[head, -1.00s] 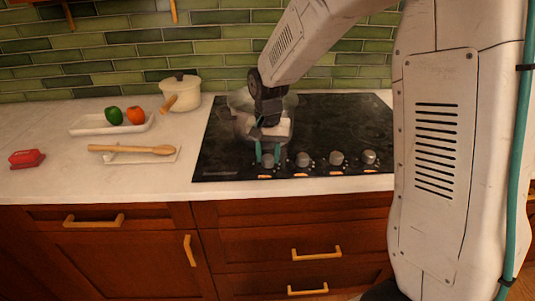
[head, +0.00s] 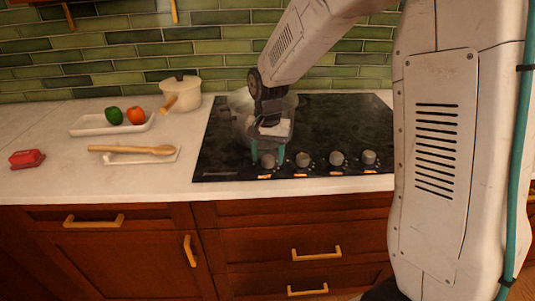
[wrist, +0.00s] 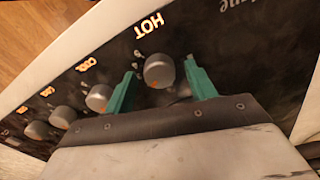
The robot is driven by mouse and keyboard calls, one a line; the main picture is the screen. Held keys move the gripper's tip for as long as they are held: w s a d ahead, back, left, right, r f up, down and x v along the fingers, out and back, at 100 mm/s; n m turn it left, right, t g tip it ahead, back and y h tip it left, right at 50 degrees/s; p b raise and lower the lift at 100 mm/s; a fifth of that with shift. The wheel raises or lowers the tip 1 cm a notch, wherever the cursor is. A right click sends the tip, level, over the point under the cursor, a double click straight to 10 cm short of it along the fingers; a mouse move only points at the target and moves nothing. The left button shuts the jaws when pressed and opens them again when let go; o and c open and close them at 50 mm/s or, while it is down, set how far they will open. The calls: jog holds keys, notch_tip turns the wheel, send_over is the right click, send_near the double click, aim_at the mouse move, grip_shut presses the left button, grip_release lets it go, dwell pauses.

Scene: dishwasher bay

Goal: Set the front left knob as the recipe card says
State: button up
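The front left knob (head: 268,161), round and grey, is the leftmost in a row along the cooktop's front edge. My gripper (head: 268,158) is over it, with its green fingers on either side. In the wrist view the knob (wrist: 158,70) stands between the open fingers (wrist: 160,70), with a small gap on each side. An orange-red mark shows on the knob's lower edge, and the glowing word HOT (wrist: 148,25) is printed beside it. I cannot make out a readable recipe card.
More knobs (head: 303,159) stand close to the right on the black cooktop (head: 335,115). A greyish pot (head: 240,102) is partly hidden behind my gripper. On the left counter are a cream saucepan (head: 182,95), a vegetable tray (head: 88,126), a wooden spoon (head: 130,150) and a red object (head: 27,158).

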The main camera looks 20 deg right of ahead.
aim_at(269, 159)
notch_tip(269, 159, up, 8)
jog(key=shift+f, duration=0.1)
dwell(0.4)
dwell(0.4)
jog(key=shift+s+f+n, duration=0.15)
jog(key=shift+s+n, duration=0.2)
jog(key=shift+n, duration=0.05)
jog(key=s+d+r+n, duration=0.1)
jog(key=s+r+n, duration=0.2)
jog(key=s, duration=1.1)
jog(key=s+d+r+n+t, duration=0.1)
jog(key=s+d+r+n, duration=0.1)
jog(key=s, duration=1.3)
jog(key=shift+s+r+n, duration=0.3)
jog(key=shift+r+n, duration=0.1)
jog(key=shift+r, duration=0.25)
